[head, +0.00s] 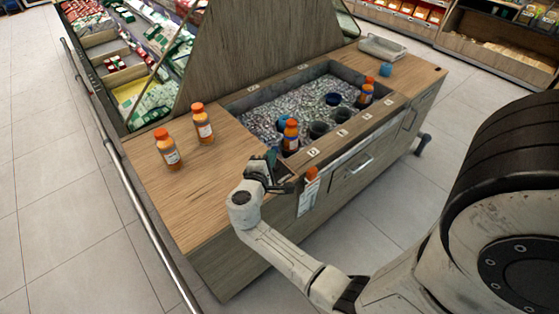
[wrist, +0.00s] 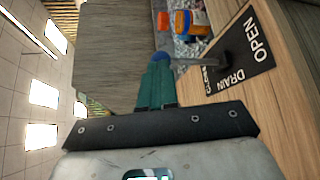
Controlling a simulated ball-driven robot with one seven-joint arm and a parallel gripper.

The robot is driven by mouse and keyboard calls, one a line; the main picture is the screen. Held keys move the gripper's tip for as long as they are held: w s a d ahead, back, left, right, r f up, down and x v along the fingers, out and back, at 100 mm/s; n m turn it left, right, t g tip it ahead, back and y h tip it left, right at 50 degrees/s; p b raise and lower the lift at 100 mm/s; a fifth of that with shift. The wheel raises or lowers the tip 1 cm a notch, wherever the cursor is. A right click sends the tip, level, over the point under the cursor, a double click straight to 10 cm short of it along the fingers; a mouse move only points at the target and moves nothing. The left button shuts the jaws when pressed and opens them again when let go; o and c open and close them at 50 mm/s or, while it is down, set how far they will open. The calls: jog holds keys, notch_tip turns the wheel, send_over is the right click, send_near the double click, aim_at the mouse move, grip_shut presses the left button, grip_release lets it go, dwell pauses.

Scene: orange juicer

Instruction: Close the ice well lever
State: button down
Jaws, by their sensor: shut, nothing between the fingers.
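The ice well lever (wrist: 222,62) shows in the wrist view as a dark grey post on a black label plate (wrist: 250,58) marked OPEN and DRAW, with a third word partly hidden. A thin grey rod runs from the post towards my fingertips. A blue rounded piece (wrist: 162,57) shows just past the fingertips; I cannot tell if it belongs to the lever. My gripper (wrist: 157,68) has its teal fingers together and empty, left of the plate; contact is unclear. In the head view my gripper (head: 273,158) is at the well's near-left corner, and the lever is not clear there.
The counter (head: 210,190) holds the ice well (head: 285,100) with bottles and dark cups. Two orange-capped bottles (head: 167,147) (head: 202,124) stand on the left counter top. A wooden panel (head: 250,45) rises behind the well. A metal rail (head: 100,135) runs along the left.

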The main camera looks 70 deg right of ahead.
jog(key=shift+w+d+r+n+g+y+p, duration=0.1)
jog(key=shift+w+d+n+g+y+p, duration=0.1)
jog(key=shift+w+d+n+y+p, duration=0.25)
jog(key=shift+w+d+r+n+g+y+p, duration=0.1)
jog(key=shift+w+d+n+g+y+p, duration=0.15)
jog(key=shift+w+n+p, duration=0.3)
jog(key=shift+r+p, duration=0.75)
jog(key=shift+a, duration=0.1)
